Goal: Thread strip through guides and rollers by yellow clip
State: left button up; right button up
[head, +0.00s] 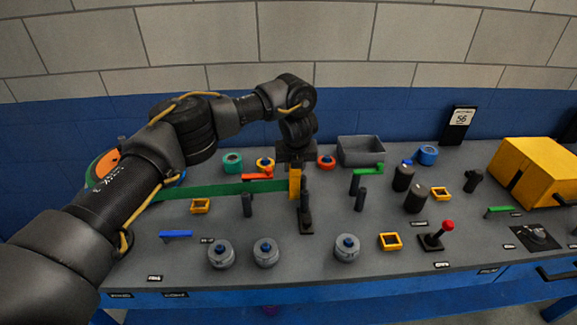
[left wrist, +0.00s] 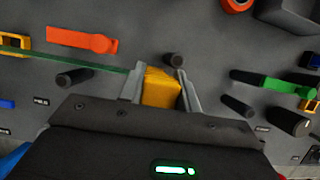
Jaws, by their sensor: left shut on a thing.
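My left gripper (head: 296,164) is shut on the yellow clip (head: 295,184) above the middle of the panel. In the left wrist view, the clip (left wrist: 160,92) sits between its two fingers (left wrist: 162,84). The green strip (head: 230,189) runs left from the clip toward the orange and green reel (head: 104,164), partly behind my arm. It passes behind a dark post (head: 247,205) and in front of an orange lever (head: 257,177). A yellow square guide (head: 200,206) lies near the strip; others are at right (head: 390,241) (head: 440,193). Dark rollers (head: 415,200) (head: 403,178) stand right of the gripper.
A green lever (head: 367,171) and dark post (head: 361,200) stand right of the clip. A grey bin (head: 361,150) and yellow box (head: 537,172) stand behind and right. A red-topped joystick (head: 436,236) stands front right.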

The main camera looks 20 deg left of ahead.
pick_arm(q)
jog(key=shift+w+d, duration=0.15)
jog(key=shift+d, duration=0.35)
jog(key=w+d, duration=0.3)
jog(key=d, duration=0.5)
jog(key=shift+d+b, duration=0.25)
jog(key=shift+b, duration=0.2)
dwell(0.5)
